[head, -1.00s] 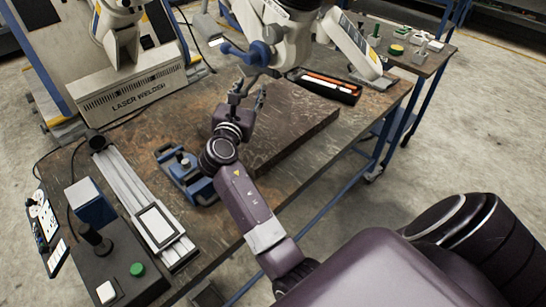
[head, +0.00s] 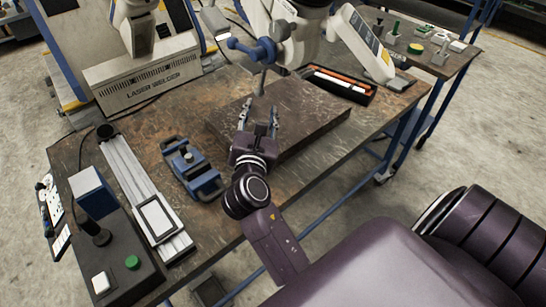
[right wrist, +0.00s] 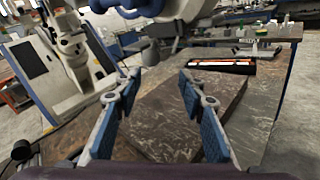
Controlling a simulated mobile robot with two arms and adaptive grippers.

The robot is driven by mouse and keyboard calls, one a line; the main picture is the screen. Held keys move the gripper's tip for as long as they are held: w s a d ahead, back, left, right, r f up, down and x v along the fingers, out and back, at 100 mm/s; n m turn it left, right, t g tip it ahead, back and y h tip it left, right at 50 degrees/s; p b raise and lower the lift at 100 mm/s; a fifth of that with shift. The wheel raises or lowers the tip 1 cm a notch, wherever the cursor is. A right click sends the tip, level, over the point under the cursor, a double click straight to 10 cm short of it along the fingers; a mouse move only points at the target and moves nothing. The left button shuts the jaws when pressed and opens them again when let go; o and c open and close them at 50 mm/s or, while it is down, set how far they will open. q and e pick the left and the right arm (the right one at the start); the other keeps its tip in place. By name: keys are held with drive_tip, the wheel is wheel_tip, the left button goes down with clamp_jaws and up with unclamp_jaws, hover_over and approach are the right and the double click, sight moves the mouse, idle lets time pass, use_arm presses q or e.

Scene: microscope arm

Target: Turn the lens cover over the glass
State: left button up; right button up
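The white microscope arm (head: 345,40) reaches over the brown bench from the back, with blue knobs (head: 262,50) on its head. A thin grey piece (head: 262,82) hangs below the head. In the right wrist view a small grey rounded part (right wrist: 149,53) shows under the head, ahead of my fingers; I cannot tell surely whether it is the lens cover. The glass cannot be made out. My right gripper (head: 259,114) is open and empty, below and in front of the head, over the dark slab. Its blue-padded fingers are spread in the right wrist view (right wrist: 159,80). My left gripper is not in view.
The raised slab (head: 310,120) lies under the head. A blue clamp-like fixture (head: 190,168) is left of my right arm. A metal rail (head: 140,185) and a control box (head: 120,265) stand further left. An orange-and-black tray (head: 340,83) is at the back right.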

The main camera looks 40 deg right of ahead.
drive_tip(key=s+a+f+m+g+y, duration=0.1)
drive_tip(key=s+f+m+y, duration=0.1)
drive_tip(key=f, duration=0.4)
drive_tip(key=s+a+f+m+g+y, duration=0.1)
drive_tip(key=s+f+m+g, duration=0.1)
drive_tip(key=s+f+m, duration=0.2)
drive_tip(key=s+a+f+m+g+y, duration=0.1)
drive_tip(key=s+f+m+y, duration=0.1)
drive_tip(key=f+m, duration=0.4)
drive_tip(key=shift+s+a+f+g+y, duration=0.15)
drive_tip(key=shift+s+f, duration=0.25)
drive_tip(key=shift+f, duration=0.2)
drive_tip(key=shift+s+d+f+g+y, duration=0.15)
drive_tip(key=shift+s+f, duration=0.25)
drive_tip(key=shift+f, duration=0.2)
drive_tip(key=shift+a, duration=0.1)
